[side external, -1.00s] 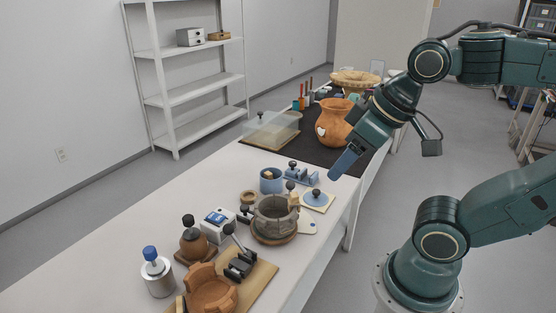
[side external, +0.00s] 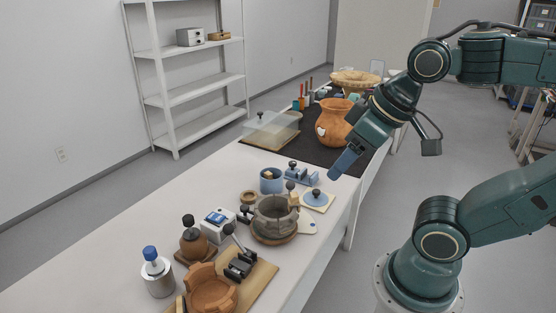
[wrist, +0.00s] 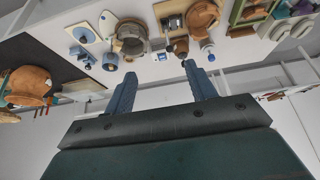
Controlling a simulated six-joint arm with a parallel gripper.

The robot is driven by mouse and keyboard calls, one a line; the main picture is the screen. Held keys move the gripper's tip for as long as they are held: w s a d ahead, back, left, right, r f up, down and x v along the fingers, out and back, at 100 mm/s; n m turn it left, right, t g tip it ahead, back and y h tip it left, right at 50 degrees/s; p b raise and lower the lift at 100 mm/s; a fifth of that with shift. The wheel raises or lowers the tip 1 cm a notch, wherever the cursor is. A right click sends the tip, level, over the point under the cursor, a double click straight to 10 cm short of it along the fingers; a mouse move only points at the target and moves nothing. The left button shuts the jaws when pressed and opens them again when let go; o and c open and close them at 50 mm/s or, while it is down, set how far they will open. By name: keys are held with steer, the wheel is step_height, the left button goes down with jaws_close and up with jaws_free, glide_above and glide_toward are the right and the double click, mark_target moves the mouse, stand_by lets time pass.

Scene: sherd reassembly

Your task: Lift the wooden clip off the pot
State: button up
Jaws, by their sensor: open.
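A grey-brown pot (side external: 268,214) sits in a round brown stand on the white table. A small tan wooden piece with a dark knob, apparently the wooden clip (side external: 294,198), is at its right rim. In the wrist view the pot (wrist: 131,46) shows at the upper middle, but I cannot make out the clip clearly there. My gripper (side external: 336,173) is above the table edge, up and to the right of the pot in the side view, apart from it. In the wrist view my gripper (wrist: 158,72) has its two blue fingers wide apart with nothing between them.
A blue cup (side external: 266,186), a blue disc on a board (side external: 316,198) and a blue fixture (side external: 302,174) stand close behind the pot. An orange jar (side external: 334,122) stands on the black mat (side external: 308,150). A wooden board with an orange bowl (side external: 211,289) lies in front.

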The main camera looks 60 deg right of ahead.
stand_by(0.4)
steer(key=m+g, duration=0.5)
steer(key=m, duration=0.5)
glide_above(294, 195)
step_height(294, 195, down, 15)
steer(key=shift+d+f+g, duration=0.15)
steer(key=shift+f+g, duration=0.05)
steer(key=shift+g, duration=0.1)
steer(key=shift+f, duration=4.3)
